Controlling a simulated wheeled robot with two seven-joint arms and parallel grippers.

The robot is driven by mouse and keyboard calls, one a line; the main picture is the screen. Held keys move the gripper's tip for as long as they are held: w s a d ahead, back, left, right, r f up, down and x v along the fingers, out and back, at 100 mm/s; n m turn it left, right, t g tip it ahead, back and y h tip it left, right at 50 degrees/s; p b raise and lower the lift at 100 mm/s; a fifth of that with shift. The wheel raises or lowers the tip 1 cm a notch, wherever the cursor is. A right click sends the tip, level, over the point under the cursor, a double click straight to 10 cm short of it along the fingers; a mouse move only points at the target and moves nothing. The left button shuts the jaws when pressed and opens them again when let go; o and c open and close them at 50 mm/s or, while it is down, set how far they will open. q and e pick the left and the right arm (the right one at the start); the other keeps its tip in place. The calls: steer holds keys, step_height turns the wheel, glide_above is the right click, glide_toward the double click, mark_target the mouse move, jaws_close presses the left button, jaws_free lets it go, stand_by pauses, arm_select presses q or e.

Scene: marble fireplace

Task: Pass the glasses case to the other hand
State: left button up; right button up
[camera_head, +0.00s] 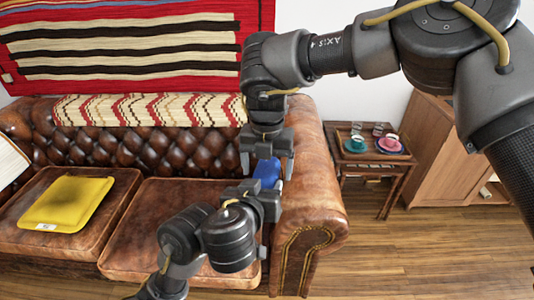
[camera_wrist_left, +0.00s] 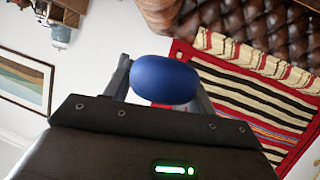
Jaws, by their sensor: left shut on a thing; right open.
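The blue glasses case (camera_head: 267,170) is held up in front of the leather sofa. My left gripper (camera_head: 266,186) comes from below and is shut on its lower part. In the left wrist view the smooth, rounded case (camera_wrist_left: 164,80) sits between the fingers of my left gripper (camera_wrist_left: 160,97). My right gripper (camera_head: 267,166) points down from above, open, with its fingers apart on either side of the case's upper part in the head view. I cannot tell whether they touch it. The case is partly hidden by both grippers.
A small side table (camera_head: 375,165) with teal and pink cups stands right, beside a wooden cabinet (camera_head: 440,150). The wooden floor (camera_head: 400,260) at lower right is clear.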

steer(key=shift+f, duration=0.4)
steer(key=shift+c, duration=0.3)
steer(key=c, duration=1)
arm_select(q)
steer(key=o, duration=1.1)
arm_select(e)
steer(key=shift+c, duration=0.2)
arm_select(q)
steer(key=shift+f, duration=0.1)
